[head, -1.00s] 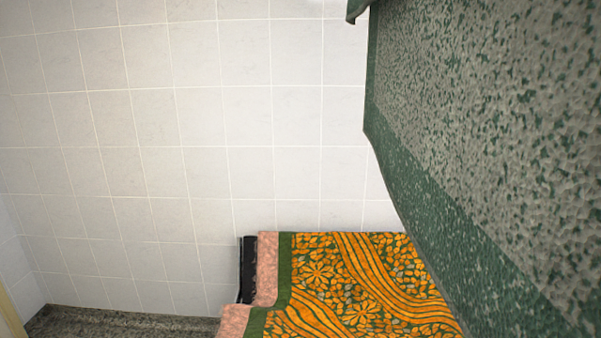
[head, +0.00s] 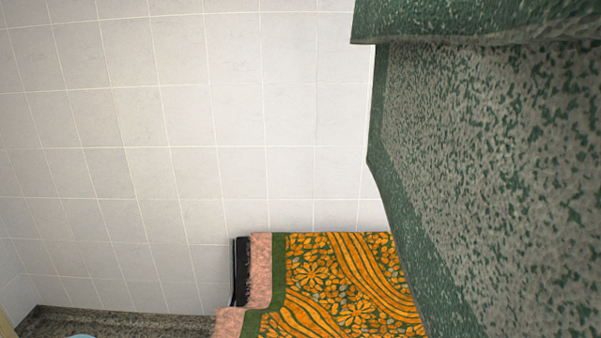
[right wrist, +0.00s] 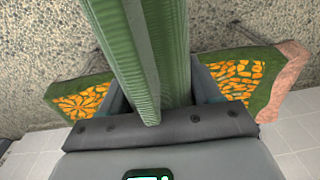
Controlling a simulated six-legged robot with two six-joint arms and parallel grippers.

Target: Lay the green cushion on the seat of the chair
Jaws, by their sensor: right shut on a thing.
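My right gripper (right wrist: 160,105) is shut on a long green ribbed thing in the right wrist view, which looks like the green cushion (right wrist: 143,45) seen edge-on. It stands up between the jaws and hides what lies straight behind it. An orange and green patterned surface with a pink border (head: 340,285) is low in the head view. It also shows on both sides of the held thing in the right wrist view (right wrist: 232,82). It may be the chair's seat, but I cannot tell for sure. My left gripper is not in view.
A large grey and green speckled, green-edged surface (head: 480,160) fills the right of the head view, very close; I cannot tell whether it is the held cushion. A black part (head: 240,270) stands beside the patterned surface. A white tiled wall (head: 150,130) is behind.

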